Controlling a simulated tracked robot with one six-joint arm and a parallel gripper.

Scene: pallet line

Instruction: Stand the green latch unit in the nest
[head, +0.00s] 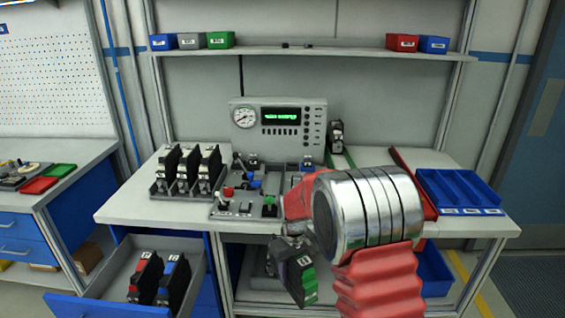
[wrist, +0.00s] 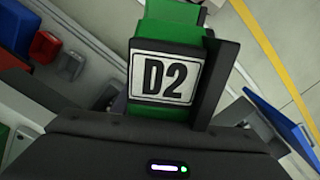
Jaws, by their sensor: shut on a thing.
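The green latch unit (head: 299,274) is a black block with a green face, held tilted in front of the bench edge, above the lower shelf. In the wrist view the green latch unit (wrist: 165,110) fills the upper middle, with a white "D2" label towards the camera. My gripper (head: 290,242) is shut on its upper end; my arm hides much of the fingers. A grey fixture plate (head: 232,209) with red, blue and green parts lies on the bench behind the gripper. I cannot tell which part of it is the nest.
A rack (head: 178,194) holds three black units at the bench's left. An open drawer (head: 108,304) below holds a red-marked and a blue-marked unit. A gauge panel (head: 280,140) stands behind the fixture. A blue tray (head: 455,190) sits at the right.

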